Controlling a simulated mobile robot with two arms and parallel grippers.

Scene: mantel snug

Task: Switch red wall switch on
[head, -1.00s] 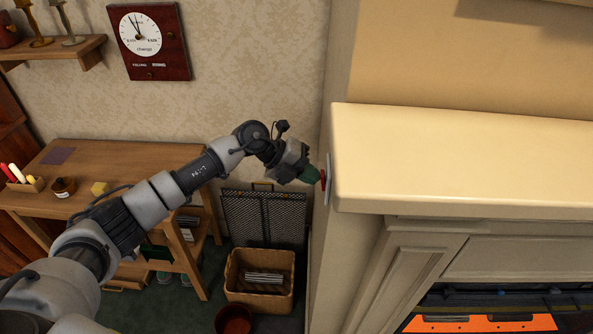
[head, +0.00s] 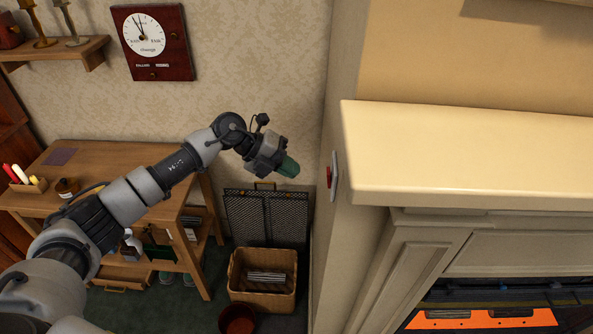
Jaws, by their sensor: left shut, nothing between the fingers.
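The red wall switch (head: 330,176) sits on a pale plate on the side face of the chimney breast, just left of the mantel shelf. I see it nearly edge-on, so I cannot tell which way it is set. My left gripper (head: 289,167) has green fingertips, is shut and holds nothing. It hangs left of the switch, with a clear gap between the fingertips and the switch. My right gripper is not in view.
The cream mantel shelf (head: 470,155) juts out right of the switch. Below my left gripper stand a dark mesh screen (head: 266,215) and a wicker basket (head: 262,294). A wooden desk (head: 120,160) is at left, partly behind my arm. A dial clock (head: 153,42) hangs above.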

